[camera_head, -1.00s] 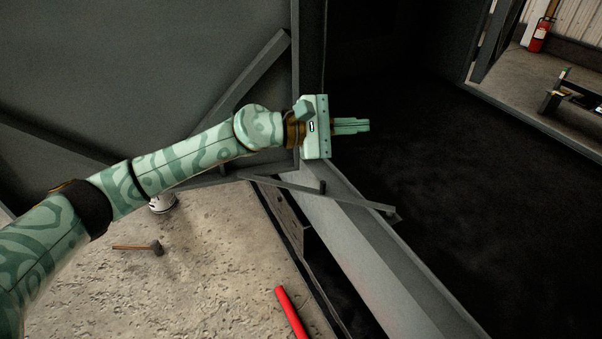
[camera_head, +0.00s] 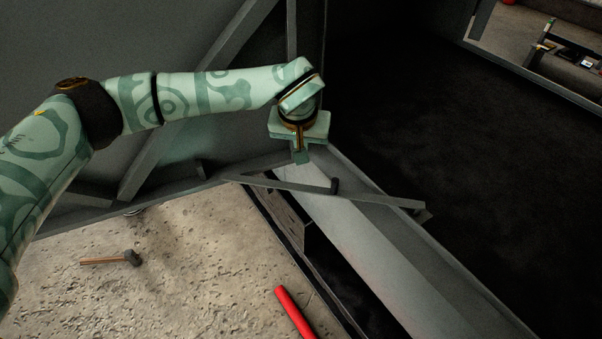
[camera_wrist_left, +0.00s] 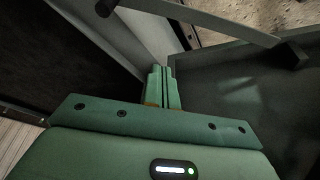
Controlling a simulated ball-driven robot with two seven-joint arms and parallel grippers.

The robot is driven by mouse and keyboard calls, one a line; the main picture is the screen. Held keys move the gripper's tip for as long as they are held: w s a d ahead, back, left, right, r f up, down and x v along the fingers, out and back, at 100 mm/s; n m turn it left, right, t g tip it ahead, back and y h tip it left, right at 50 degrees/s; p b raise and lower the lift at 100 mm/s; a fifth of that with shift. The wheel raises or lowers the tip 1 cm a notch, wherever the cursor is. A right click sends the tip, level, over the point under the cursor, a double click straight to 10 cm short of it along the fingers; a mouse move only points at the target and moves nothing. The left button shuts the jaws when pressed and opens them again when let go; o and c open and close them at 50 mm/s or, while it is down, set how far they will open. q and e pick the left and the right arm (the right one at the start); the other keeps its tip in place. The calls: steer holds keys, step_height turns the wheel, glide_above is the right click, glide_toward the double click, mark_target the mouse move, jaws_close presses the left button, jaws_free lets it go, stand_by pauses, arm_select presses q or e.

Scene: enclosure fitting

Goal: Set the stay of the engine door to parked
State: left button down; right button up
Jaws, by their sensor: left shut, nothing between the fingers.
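The engine door (camera_head: 75,75) is the dark grey panel with diagonal braces at the left in the head view. The stay (camera_head: 285,184) is a thin grey bar running from the door's lower edge across the sill. My right gripper is out of view.
The grey sill (camera_head: 370,250) runs down to the right beside a dark opening (camera_head: 450,140). A hammer (camera_head: 127,258) and a red bar (camera_head: 296,313) lie on the rough floor at the lower left and bottom. The dark space right of the gripper looks clear.

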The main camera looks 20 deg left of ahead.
arm_select(q)
steer(key=shift+f, duration=0.1)
